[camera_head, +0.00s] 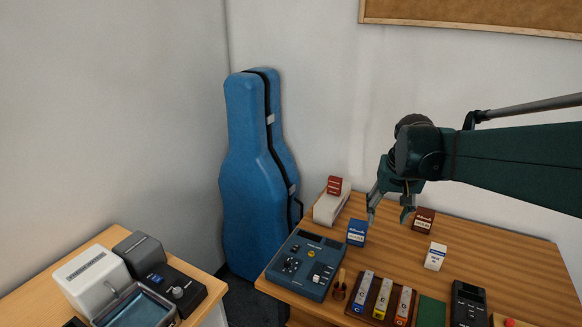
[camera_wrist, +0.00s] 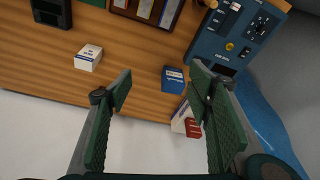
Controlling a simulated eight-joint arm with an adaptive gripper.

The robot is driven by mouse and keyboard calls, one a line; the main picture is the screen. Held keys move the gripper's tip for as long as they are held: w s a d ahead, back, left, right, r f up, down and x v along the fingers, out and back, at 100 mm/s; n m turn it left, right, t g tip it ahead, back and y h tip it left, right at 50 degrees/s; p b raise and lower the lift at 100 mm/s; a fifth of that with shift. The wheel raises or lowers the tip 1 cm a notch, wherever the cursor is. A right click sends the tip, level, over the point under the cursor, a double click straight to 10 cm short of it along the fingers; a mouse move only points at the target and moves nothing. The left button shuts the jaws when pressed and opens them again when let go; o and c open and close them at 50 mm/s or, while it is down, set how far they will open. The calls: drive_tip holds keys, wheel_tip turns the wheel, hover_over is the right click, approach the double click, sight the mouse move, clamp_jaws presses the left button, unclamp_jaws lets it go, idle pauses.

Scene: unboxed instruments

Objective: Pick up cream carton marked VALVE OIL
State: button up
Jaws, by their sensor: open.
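A small cream-white carton (camera_head: 435,257) with blue lettering stands upright on the wooden table, right of and nearer than my gripper (camera_head: 389,215). Its lettering is too small to read. The carton also shows in the wrist view (camera_wrist: 87,58), left of and beyond the left fingertip. My gripper is open and empty, above the far part of the table. In the wrist view the gap between its fingertips (camera_wrist: 161,80) lies over bare wood and the edge of a blue carton (camera_wrist: 174,79). No finger touches the cream carton.
The blue carton (camera_head: 357,232) and a brown carton (camera_head: 424,220) stand near the cream one. A red carton (camera_head: 334,185) sits on a white box (camera_head: 328,208). A blue device (camera_head: 303,264) and a dark handheld device (camera_head: 467,303) lie nearer. Bare wood surrounds the cream carton.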

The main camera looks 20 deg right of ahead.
drive_tip(key=d+f+m+g+p, duration=0.1)
drive_tip(key=d+f+m+p, duration=0.15)
drive_tip(key=d, duration=0.95)
drive_tip(key=m+g+y+p, duration=0.1)
drive_tip(key=g+p, duration=0.1)
drive_tip(key=p, duration=0.1)
hover_over(434, 261)
drive_tip(key=d, duration=0.1)
drive_tip(key=f, duration=1.1)
drive_tip(key=w+f, duration=0.1)
drive_tip(key=f, duration=0.4)
drive_tip(key=shift+f, duration=0.55)
drive_tip(key=shift+f, duration=1.3)
drive_tip(key=shift+f, duration=0.15)
drive_tip(key=shift+s+f+b, duration=0.1)
drive_tip(key=shift+f+b, duration=0.45)
drive_tip(key=shift+f, duration=1.9)
